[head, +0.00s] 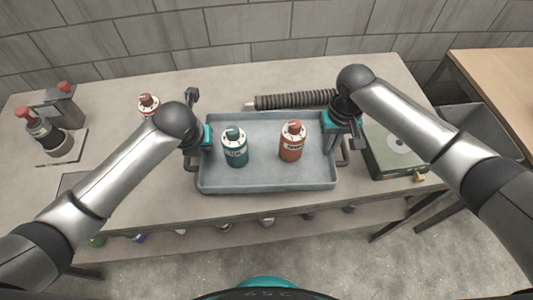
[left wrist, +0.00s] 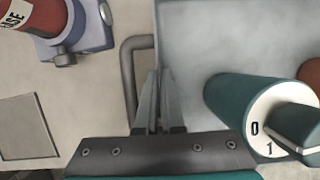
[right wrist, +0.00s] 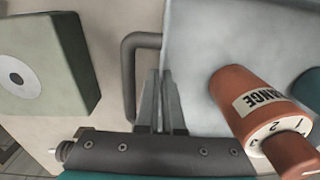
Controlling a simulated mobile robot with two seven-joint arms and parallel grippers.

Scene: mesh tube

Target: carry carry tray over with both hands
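The carry tray (head: 265,184) is a shallow grey-blue tray with a dark bar handle at each short side. A teal bottle (head: 235,150) and an orange bottle (head: 292,143) stand upright in it. My left gripper (left wrist: 158,85) is at the tray's left side, its fingers nearly together at the tray's edge, inside the left handle (left wrist: 128,75). My right gripper (right wrist: 158,85) is at the right side in the same way, beside the right handle (right wrist: 128,75). Both look shut on the tray's edge; the fingertips are partly hidden. I cannot tell whether the tray is lifted.
The tray is over a grey bench (head: 120,195). A ribbed dark tube (head: 295,100) lies behind it. A green box (head: 393,150) stands close at right. Red-capped devices (head: 45,135) and a red bottle (head: 148,104) are at left. A wooden table (head: 500,75) is further right.

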